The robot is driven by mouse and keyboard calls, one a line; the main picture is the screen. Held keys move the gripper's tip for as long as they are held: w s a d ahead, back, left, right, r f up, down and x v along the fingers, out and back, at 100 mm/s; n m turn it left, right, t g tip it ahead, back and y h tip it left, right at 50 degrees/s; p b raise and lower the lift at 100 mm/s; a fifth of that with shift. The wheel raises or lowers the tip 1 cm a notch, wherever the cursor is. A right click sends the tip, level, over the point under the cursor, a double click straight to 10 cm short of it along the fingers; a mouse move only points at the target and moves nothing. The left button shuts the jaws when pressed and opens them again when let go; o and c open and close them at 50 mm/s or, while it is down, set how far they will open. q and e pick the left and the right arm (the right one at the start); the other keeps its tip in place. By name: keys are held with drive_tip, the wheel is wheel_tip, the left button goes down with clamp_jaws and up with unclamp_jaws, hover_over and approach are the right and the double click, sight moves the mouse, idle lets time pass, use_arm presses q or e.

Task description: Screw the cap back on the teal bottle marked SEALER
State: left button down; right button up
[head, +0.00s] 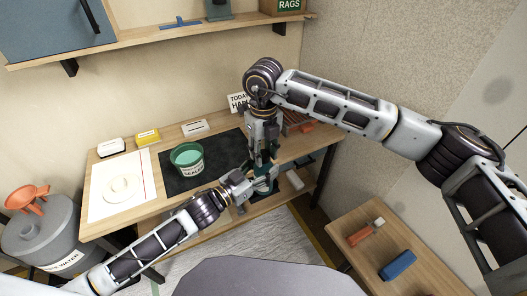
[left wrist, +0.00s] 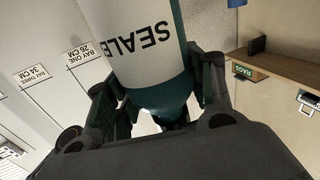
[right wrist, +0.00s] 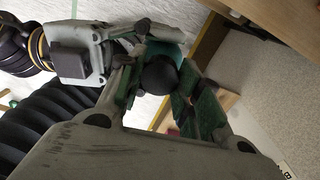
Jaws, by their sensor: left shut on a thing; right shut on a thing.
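The teal bottle with a white label (left wrist: 137,40) shows in the left wrist view; the letters SEALE read upside down. My left gripper (left wrist: 158,92) is shut on it; its fingers lie on either side of the bottle's teal part. In the head view the bottle (head: 263,184) is partly hidden by my grippers near the table's front edge. My right gripper (head: 262,158) comes down from above, over the bottle. In the right wrist view it is shut on the black round cap (right wrist: 158,73), with teal bottle surface right behind it. I cannot tell whether the cap's thread is engaged.
A green bucket (head: 187,159) stands on a dark mat (head: 214,172) left of my grippers. A white sheet (head: 104,204) and small boxes lie farther left. A side table (head: 365,275) with a blue object (head: 397,265) stands at lower right. A wall shelf (head: 150,40) runs above.

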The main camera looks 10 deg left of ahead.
drive_tip(key=shift+m, duration=1.1)
drive_tip(key=o, duration=0.8)
drive_tip(key=shift+r, duration=0.1)
drive_tip(key=shift+r, duration=5.9)
drive_tip(key=shift+f, duration=0.1)
